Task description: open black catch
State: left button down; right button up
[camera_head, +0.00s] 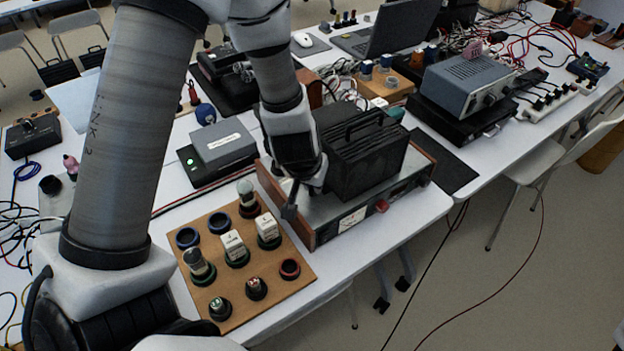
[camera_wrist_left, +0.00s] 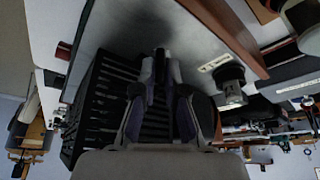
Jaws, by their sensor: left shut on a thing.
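My left gripper (camera_head: 318,183) reaches down beside the black ribbed case (camera_head: 362,155) on the wood-sided metal unit (camera_head: 328,208). In the left wrist view the fingers (camera_wrist_left: 160,75) are close together in front of the ribbed case (camera_wrist_left: 98,105). They are shut on a small dark part, which I take as the black catch (camera_wrist_left: 160,54). It is mostly hidden between the fingertips, and whether it is open or closed cannot be told. The case has a black handle on top. My right gripper is not in view.
A brown board (camera_head: 205,225) with several round sockets and blocks lies left of the unit. A grey box with a green light (camera_head: 215,150) stands behind. A blue-grey instrument (camera_head: 468,82), a laptop (camera_head: 388,30) and loose cables fill the table further back.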

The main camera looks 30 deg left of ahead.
pick_arm(q)
jog(key=shift+s+d+r+n+y+p, duration=0.1)
jog(key=shift+n+y+p, duration=0.2)
jog(key=shift+n+p, duration=0.5)
jog(key=n+g+y+p, duration=0.1)
jog(key=n+p, duration=0.2)
jog(key=p, duration=0.2)
jog(key=n+g+y+p, duration=0.1)
jog(key=n+p, duration=0.3)
jog(key=p, duration=0.2)
jog(key=shift+d+r, duration=0.1)
jog(key=shift+w+f+n+g+p, duration=0.2)
jog(key=shift+f+n+g+p, duration=0.1)
jog(key=shift+n+p, duration=0.65)
jog(key=c, duration=1.2)
grip_release()
jog(key=shift+c, duration=0.2)
